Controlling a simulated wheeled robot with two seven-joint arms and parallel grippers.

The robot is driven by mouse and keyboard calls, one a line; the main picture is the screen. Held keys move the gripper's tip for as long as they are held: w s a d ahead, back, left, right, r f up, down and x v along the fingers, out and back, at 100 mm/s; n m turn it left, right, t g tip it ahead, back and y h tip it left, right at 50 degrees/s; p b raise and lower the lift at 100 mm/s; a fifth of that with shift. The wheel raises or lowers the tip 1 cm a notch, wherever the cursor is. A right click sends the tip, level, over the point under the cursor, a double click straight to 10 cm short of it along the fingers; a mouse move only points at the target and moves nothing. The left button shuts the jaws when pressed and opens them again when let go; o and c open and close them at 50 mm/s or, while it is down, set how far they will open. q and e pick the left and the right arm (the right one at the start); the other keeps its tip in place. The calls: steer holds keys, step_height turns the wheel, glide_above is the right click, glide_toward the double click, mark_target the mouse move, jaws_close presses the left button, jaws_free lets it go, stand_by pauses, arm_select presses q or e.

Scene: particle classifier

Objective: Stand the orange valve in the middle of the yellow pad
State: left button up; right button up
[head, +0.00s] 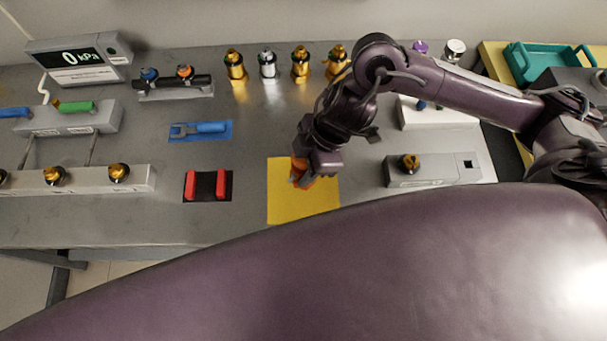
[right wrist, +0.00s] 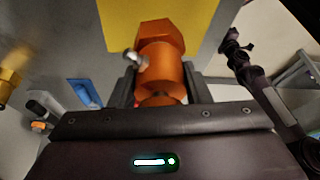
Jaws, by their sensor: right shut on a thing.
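The yellow pad (head: 305,202) lies flat on the grey bench, and it also fills the top of the right wrist view (right wrist: 200,14). The orange valve (head: 300,165) is mostly hidden by my right gripper in the head view. In the right wrist view the valve (right wrist: 161,68) shows a hexagonal end towards the pad and a small silver stub on its left side. My right gripper (head: 301,181) is shut on the valve over the upper middle part of the pad. I cannot tell whether the valve touches the pad.
Left of the pad, two red blocks sit on a black mat (head: 207,197), with a blue tool (head: 202,128) behind. A grey block with a brass fitting (head: 440,171) stands to the right. Brass and silver fittings (head: 267,66) line the back. My purple body covers the front.

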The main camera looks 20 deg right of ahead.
steer(key=shift+f, duration=2.8)
steer(key=shift+f+b, duration=0.2)
steer(key=shift+b, duration=0.1)
steer(key=o, duration=1.4)
steer(key=v, duration=1.2)
steer(key=shift+r+p, duration=0.2)
steer(key=shift+p, duration=0.1)
